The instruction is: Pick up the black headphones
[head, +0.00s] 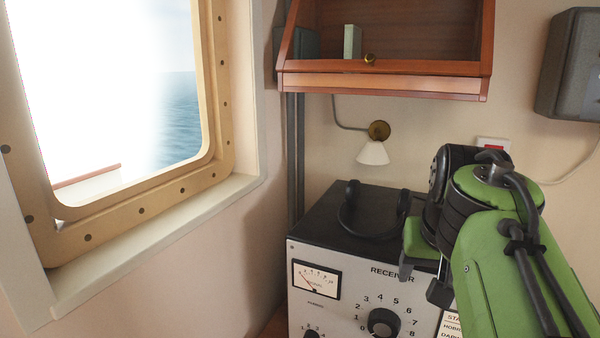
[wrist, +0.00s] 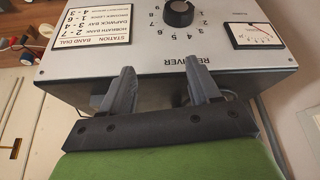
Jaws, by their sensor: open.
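The black headphones (head: 350,196) lie on the dark top of the receiver (head: 335,300) in the head view, with both ear cups and the curved band showing. In the head view my green arm largely hides the gripper, at the receiver's right side.
A wooden cabinet (head: 385,82) hangs above the receiver. A wall lamp (head: 373,153) with a white shade is under it, behind the headphones. A framed window (head: 225,130) is at the left. A grey box (head: 568,65) is on the right wall. Free air lies above the receiver.

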